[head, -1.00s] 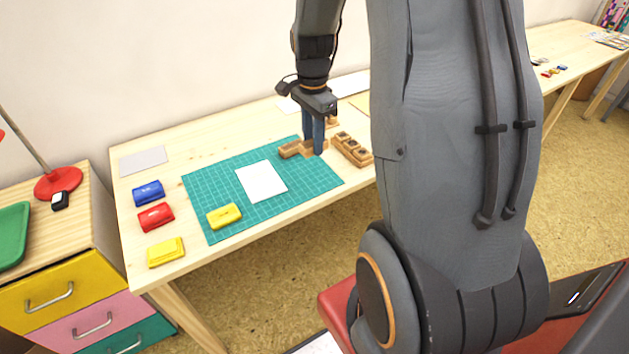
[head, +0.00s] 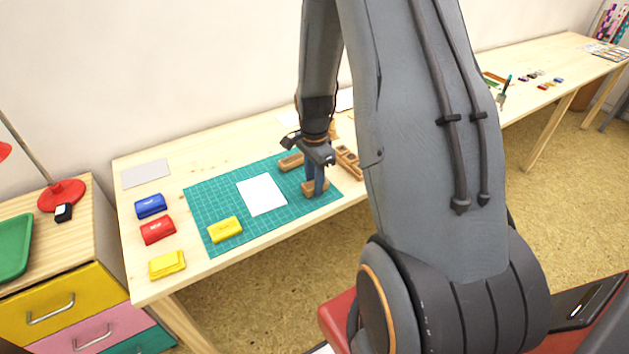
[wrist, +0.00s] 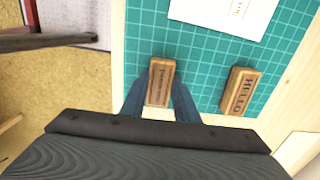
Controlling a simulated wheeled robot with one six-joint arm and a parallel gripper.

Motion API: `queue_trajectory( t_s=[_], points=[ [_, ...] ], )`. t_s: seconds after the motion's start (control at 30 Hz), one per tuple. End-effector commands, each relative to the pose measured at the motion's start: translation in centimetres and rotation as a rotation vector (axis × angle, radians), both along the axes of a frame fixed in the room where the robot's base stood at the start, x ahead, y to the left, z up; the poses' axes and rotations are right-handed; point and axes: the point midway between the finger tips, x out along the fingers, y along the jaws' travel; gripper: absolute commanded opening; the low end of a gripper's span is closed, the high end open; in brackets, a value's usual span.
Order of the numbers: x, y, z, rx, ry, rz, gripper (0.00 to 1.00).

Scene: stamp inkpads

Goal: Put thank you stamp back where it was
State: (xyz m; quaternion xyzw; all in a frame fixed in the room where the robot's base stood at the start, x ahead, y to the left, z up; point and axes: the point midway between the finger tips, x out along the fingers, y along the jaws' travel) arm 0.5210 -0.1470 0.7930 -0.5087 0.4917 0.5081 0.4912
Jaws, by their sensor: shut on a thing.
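My gripper (head: 315,190) is shut on a wooden stamp (head: 308,188) over the front right part of the green cutting mat (head: 215,185). In the wrist view the held stamp (wrist: 160,82) sits between the two fingers, with small dark lettering along its top that is hard to read. I cannot tell whether it touches the mat. A second wooden stamp, marked HELLO (wrist: 240,91), lies on the mat to the right in the wrist view; it also shows in the head view (head: 290,161). A wooden stamp rack (head: 348,161) stands at the mat's right edge, partly behind my gripper and arm.
A white paper (head: 262,194) and a yellow inkpad (head: 225,229) lie on the mat. Blue (head: 150,206), red (head: 158,230) and yellow (head: 167,264) inkpads stand left of it. A grey sheet (head: 146,174) lies at the back left. My arm hides the table's right part.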

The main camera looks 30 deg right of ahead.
Motion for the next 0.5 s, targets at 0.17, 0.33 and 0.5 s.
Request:
queue_trajectory(
  t_s=[0.17, 0.33, 0.5],
  points=[
    [0.01, 0.00, -0.01, 0.000, 0.000, 0.000, 0.11],
    [0.00, 0.01, -0.25, 0.000, 0.000, 0.000, 0.38],
    [-0.01, 0.00, -0.23, 0.000, 0.000, 0.000, 0.46]
  ],
)
